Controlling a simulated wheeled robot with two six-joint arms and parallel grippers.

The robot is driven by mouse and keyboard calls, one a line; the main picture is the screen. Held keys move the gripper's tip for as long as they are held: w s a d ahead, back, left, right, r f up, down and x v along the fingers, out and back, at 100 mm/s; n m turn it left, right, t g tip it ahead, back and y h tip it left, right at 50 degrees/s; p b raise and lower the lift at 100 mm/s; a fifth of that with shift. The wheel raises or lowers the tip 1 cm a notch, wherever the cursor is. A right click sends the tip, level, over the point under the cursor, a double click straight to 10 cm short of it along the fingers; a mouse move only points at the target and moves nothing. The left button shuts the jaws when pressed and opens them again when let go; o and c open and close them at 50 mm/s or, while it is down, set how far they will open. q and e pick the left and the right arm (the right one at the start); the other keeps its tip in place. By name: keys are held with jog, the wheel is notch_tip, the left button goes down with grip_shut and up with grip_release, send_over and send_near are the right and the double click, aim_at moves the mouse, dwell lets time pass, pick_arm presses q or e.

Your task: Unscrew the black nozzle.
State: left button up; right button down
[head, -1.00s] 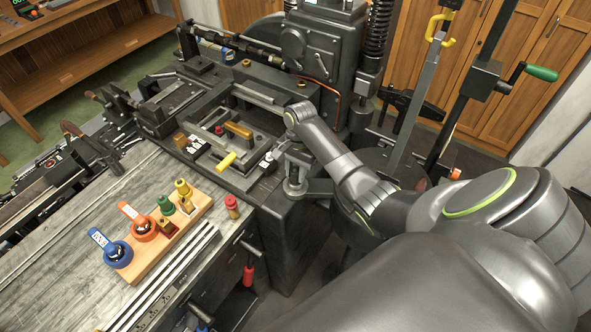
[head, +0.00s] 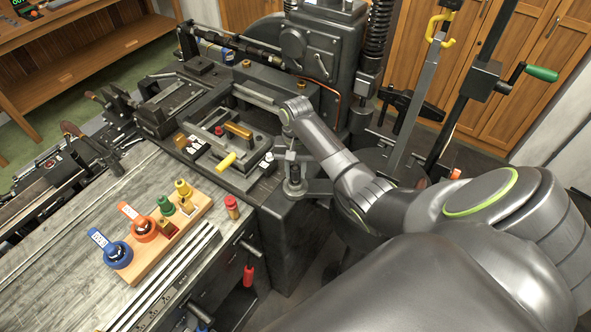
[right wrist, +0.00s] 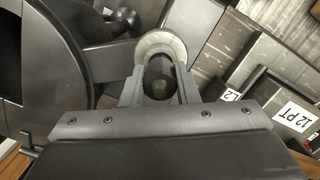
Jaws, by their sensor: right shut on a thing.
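The black nozzle (right wrist: 160,72) shows in the right wrist view as a dark round piece between my fingers, with a pale grey ring around its far end. My right gripper (right wrist: 160,92) is shut on it, one finger on each side. In the head view, my right gripper (head: 291,154) points down over a round metal post (head: 294,181) on the machine's front corner. The nozzle is too small and hidden there to make out, and I cannot tell whether its thread is engaged. My left gripper is not in view.
The dark casting machine (head: 315,55) stands close behind my right gripper. A wooden block (head: 160,240) with coloured pieces and a lone red-capped piece (head: 232,208) stand on the bench to the left. A tall lever (head: 420,100) rises to the right of my forearm.

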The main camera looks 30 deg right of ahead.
jog(key=shift+r, duration=0.1)
jog(key=shift+r, duration=1.75)
